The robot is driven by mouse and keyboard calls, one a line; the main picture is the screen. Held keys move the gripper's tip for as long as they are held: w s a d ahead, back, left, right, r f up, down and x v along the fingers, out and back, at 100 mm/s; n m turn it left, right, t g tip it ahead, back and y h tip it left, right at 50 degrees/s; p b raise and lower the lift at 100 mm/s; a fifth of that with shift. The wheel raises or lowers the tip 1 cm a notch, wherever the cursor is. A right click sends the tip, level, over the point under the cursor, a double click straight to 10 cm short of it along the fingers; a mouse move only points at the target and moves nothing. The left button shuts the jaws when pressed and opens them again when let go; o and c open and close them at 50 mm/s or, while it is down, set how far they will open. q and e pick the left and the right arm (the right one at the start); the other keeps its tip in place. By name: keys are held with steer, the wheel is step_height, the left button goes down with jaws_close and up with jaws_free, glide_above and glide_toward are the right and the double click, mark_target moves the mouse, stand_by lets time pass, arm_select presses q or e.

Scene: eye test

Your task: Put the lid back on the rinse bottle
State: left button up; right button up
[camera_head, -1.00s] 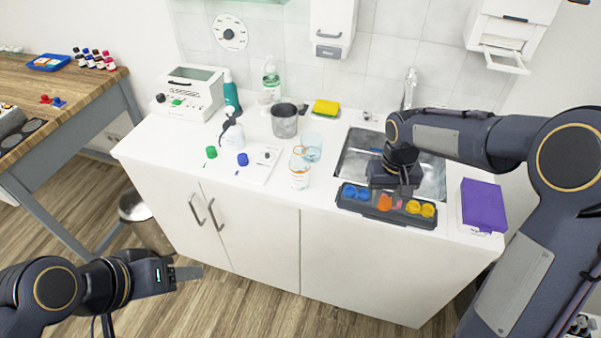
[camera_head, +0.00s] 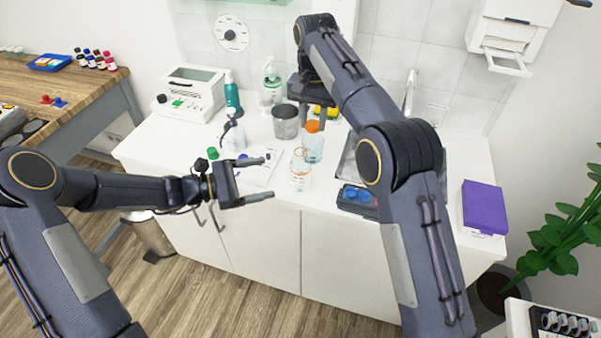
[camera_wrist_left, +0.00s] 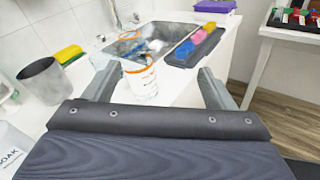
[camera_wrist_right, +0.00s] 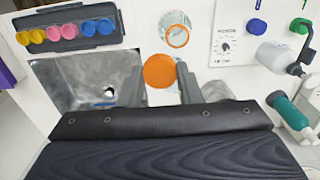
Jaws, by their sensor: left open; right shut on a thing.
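My right gripper (camera_wrist_right: 159,66) is shut on a round orange lid (camera_wrist_right: 158,72). The lid also shows in the head view (camera_head: 312,127), at the mouth of the rear clear bottle (camera_head: 313,150); I cannot tell whether they touch. A front clear bottle (camera_head: 299,180) with orange markings and an open top stands upright nearer the counter edge; it shows in the left wrist view (camera_wrist_left: 142,85) and right wrist view (camera_wrist_right: 177,30). Its label is too small to read, so I cannot tell which is the rinse bottle. My left gripper (camera_head: 267,178) is open and empty, left of the front bottle.
A dark tray (camera_wrist_right: 75,48) holds yellow, pink and blue lids beside the sink (camera_wrist_right: 92,80). A grey cup (camera_head: 286,122), wash bottle (camera_head: 232,137) and green pump bottle (camera_head: 232,98) stand left of the bottles. A purple-topped box (camera_head: 484,208) stands at the right.

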mark_target(291, 167)
arm_select(q)
steer(key=w+f+n+t, duration=0.1)
steer(key=f+n, duration=0.1)
steer(key=w+f+n+t, duration=0.1)
steer(key=w+f+n, duration=0.1)
steer(key=shift+w+a+t, duration=0.15)
steer(key=shift+w+t, duration=0.1)
steer(key=shift+t, duration=0.05)
arm_select(e)
steer(key=a, duration=0.1)
steer(key=a+r, duration=0.1)
steer(key=a, duration=0.1)
steer(key=shift+s+r, duration=0.2)
steer(key=shift+s, duration=0.05)
arm_select(q)
steer(key=x, duration=1.2)
steer(key=shift+s+r, duration=0.1)
steer(key=shift+r, duration=0.1)
steer(key=c, duration=1.5)
arm_select(e)
steer(key=shift+f, duration=2.55)
steer(key=shift+f, duration=0.9)
